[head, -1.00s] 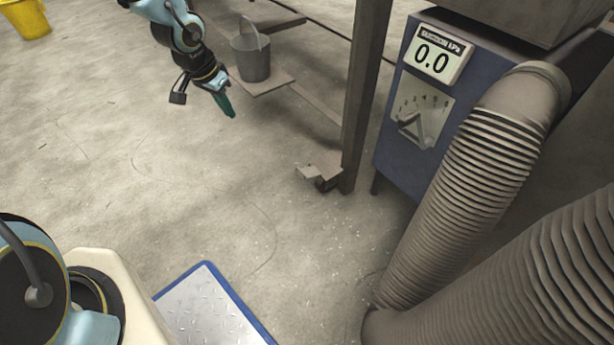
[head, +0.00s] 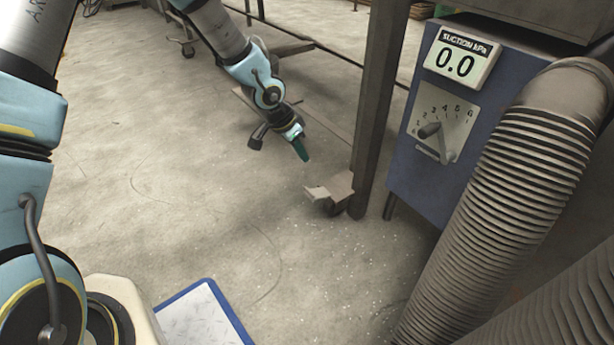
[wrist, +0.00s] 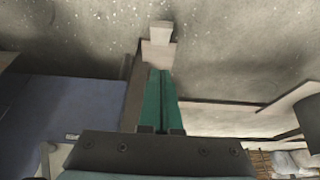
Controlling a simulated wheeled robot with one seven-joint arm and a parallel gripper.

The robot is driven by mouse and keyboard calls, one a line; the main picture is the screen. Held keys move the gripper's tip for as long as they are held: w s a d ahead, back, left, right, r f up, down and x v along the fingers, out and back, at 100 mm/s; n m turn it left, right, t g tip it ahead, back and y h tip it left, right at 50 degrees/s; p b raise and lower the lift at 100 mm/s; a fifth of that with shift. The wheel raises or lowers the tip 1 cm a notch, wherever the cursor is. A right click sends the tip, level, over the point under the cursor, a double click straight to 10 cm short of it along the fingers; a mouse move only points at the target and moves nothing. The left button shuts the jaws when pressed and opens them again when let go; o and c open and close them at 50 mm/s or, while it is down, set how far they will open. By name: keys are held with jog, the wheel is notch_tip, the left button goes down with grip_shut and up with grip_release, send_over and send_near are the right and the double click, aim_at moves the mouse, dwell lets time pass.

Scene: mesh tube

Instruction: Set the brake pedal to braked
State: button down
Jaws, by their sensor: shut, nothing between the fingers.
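The brake pedal (head: 330,188) is a small pale grey-brown plate with a tab, just above a dark caster (head: 334,207) at the foot of a brown post. It also shows in the wrist view (wrist: 159,54) as pale blocks straight beyond the fingertips. My gripper (head: 304,158) has green fingers, pressed together and empty, pointing down. It is above and to the left of the pedal in the head view and appears apart from it. In the wrist view its fingertips (wrist: 158,72) line up with the pedal's near edge; contact there cannot be told.
The brown post (head: 377,100) rises right behind the pedal. A blue suction unit (head: 415,180) with a 0.0 display (head: 461,58), a dial and a thick ribbed hose (head: 500,190) stands to the right. A blue-edged metal plate (head: 205,320) lies in front. The floor to the left is clear.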

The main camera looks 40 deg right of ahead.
jog(key=b, duration=0.5)
send_over(307, 194)
jog(key=d, duration=0.2)
jog(key=f, duration=0.9)
jog(key=shift+s+a, duration=0.15)
jog(key=shift+a, duration=0.05)
jog(key=f+b, duration=0.1)
jog(key=a+f, duration=0.1)
jog(key=f, duration=0.1)
jog(key=shift+b, duration=0.35)
jog(key=shift+a+f, duration=0.15)
jog(key=shift+f, duration=0.2)
jog(key=shift+a+f+b, duration=0.1)
jog(key=shift+b, duration=0.2)
